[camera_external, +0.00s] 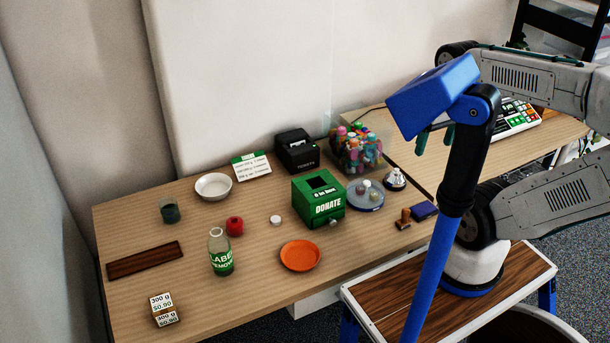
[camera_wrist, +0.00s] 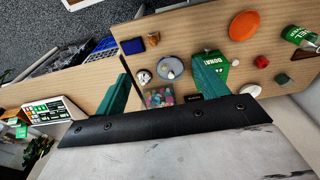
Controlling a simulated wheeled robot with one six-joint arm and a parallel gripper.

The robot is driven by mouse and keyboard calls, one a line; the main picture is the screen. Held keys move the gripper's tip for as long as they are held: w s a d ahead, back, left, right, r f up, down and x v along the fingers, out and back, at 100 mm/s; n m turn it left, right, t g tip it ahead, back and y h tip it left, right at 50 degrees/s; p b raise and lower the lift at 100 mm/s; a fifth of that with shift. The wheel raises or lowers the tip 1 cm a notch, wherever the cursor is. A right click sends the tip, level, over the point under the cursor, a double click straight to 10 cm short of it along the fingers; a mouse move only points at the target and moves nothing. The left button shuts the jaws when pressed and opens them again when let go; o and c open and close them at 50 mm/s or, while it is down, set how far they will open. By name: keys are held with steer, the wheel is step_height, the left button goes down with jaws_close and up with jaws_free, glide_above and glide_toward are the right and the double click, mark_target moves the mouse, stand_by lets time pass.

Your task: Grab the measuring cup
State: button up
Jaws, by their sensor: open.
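A small clear cup with dark green contents (camera_external: 170,212), which looks like the measuring cup, stands upright at the left back of the wooden table (camera_external: 260,265). In the wrist view a small dark green shape (camera_wrist: 282,79) near the right edge seems to be the same cup; its markings are too small to read. My gripper (camera_external: 436,136) is raised high at the right, far from the cup. In the wrist view my gripper (camera_wrist: 166,68) shows two green fingers spread wide, with nothing held between them.
A white bowl (camera_external: 213,186), red container (camera_external: 235,226), labelled bottle (camera_external: 220,254), green donation box (camera_external: 318,197) and orange plate (camera_external: 300,255) stand around the table. A dark wooden strip (camera_external: 145,260) lies left. Bare tabletop surrounds the cup's front.

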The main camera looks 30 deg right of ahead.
steer(key=shift+o, duration=0.7)
